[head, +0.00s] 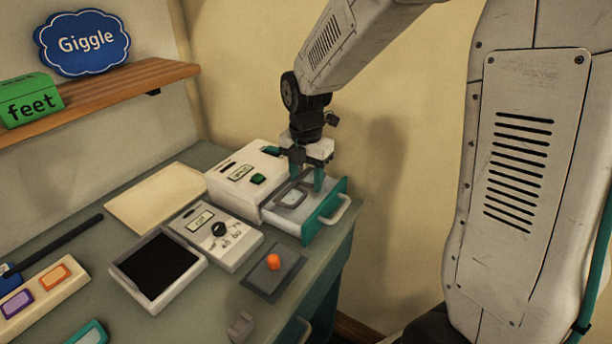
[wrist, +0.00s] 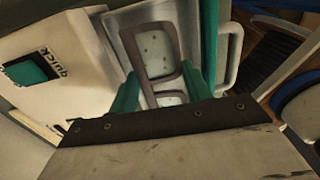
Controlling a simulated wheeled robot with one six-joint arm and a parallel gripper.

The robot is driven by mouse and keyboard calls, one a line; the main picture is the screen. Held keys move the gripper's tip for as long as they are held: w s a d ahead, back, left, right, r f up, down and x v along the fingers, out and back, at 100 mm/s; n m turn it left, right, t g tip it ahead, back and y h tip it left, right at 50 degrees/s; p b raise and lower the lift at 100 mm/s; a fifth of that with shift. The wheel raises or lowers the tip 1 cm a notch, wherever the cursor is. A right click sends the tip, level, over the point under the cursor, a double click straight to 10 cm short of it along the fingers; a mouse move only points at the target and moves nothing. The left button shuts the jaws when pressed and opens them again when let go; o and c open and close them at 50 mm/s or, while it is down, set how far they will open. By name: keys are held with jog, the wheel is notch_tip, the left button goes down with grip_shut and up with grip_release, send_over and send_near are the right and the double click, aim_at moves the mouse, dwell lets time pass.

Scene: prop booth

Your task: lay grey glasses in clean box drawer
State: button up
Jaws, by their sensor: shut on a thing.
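The grey glasses (head: 293,187) are between the teal fingers of my gripper (head: 306,182), which is shut on them. They are over the open drawer of the white box (head: 236,176). The drawer (head: 326,212) has a teal front and a pale handle and is pulled out toward the right.
Next to the box stand a white dial unit (head: 215,234), a black-filled tray (head: 158,268) and a dark pad with an orange knob (head: 273,262). A cream sheet (head: 156,197) lies behind. A wooden shelf (head: 110,92) is at upper left. The desk edge is close by the drawer.

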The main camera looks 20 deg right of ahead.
jog(key=shift+d+f, duration=0.1)
jog(key=shift+f, duration=0.15)
jog(key=shift+f, duration=0.1)
dwell(0.7)
jog(key=shift+f, duration=0.8)
jog(key=shift+f, duration=1)
dwell(1.7)
jog(key=o, duration=1)
